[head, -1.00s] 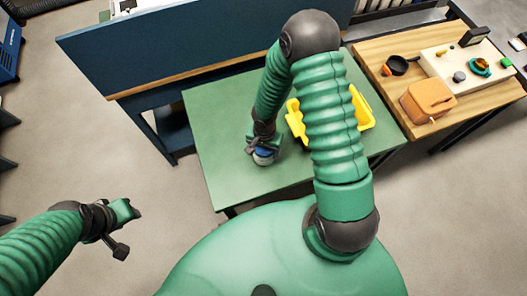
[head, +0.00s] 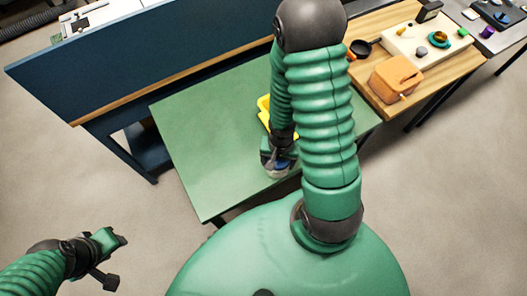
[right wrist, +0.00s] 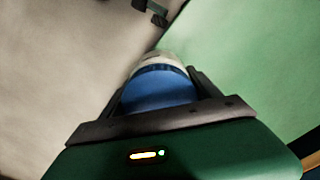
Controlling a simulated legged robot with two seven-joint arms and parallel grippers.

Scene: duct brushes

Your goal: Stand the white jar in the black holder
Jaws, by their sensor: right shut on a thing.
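The white jar (right wrist: 158,58) shows in the right wrist view as a pale rounded end beyond a blue band or lid (right wrist: 160,92). My right gripper (head: 276,168) is shut on it, near the front edge of the green table (head: 205,150). I cannot make out the black holder; my right arm covers part of the table.
A yellow bin (head: 263,111) is mostly hidden behind my right arm. A blue panel (head: 150,60) stands along the table's back. The green table's left part is clear.

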